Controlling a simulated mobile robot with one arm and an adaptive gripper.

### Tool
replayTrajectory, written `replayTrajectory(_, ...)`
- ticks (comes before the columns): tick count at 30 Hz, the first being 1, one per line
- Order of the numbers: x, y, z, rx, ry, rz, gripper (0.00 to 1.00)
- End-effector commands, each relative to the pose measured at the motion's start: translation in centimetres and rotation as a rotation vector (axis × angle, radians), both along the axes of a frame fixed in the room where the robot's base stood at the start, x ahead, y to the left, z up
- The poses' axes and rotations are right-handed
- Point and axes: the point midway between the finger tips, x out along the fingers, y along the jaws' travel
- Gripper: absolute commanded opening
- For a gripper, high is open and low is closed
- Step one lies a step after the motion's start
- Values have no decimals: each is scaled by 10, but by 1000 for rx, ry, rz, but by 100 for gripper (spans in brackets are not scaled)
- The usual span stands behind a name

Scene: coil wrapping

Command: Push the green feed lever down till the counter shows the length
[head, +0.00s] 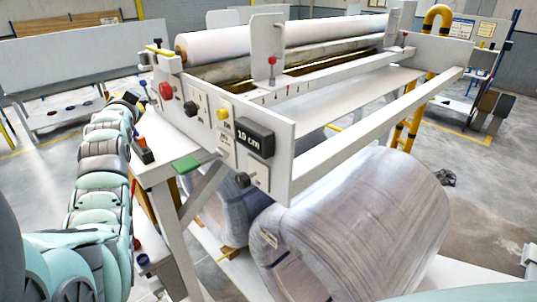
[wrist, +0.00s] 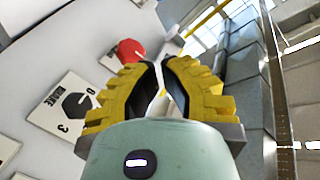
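The green feed lever (head: 185,165) juts from the lower left of the machine's white panel (head: 282,130) in the head view. The dark counter (head: 254,142) on that panel reads 10 cm. My gripper (head: 132,97) is at the panel's left end, up and left of the lever and apart from it; it is small and partly hidden there. In the wrist view my gripper (wrist: 163,72) has its yellow-ribbed fingers drawn close together, with a thin gap and nothing seen between them. The lever is not visible in the wrist view.
A red button (head: 166,90) is near my gripper; it also shows in the wrist view (wrist: 130,50), with a black dial (wrist: 76,104) beside it. A yellow button (head: 222,113) and black knobs are on the panel. A large wrapped roll (head: 350,225) lies below.

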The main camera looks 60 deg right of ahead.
Motion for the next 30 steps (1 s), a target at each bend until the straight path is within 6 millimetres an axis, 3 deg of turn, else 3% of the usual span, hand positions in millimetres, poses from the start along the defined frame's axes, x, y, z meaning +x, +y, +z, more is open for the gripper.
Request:
replayTrajectory(1, -9, -19, -1, 51, 34, -34, 0)
replayTrajectory(6, -39, -61, -8, 238, 158, -137, 0)
replayTrajectory(13, -102, -99, -13, 489, 313, -313, 0)
replayTrajectory(21, -162, -111, -9, 679, 424, -478, 0)
replayTrajectory(30, -175, -112, -9, 719, 445, -515, 0)
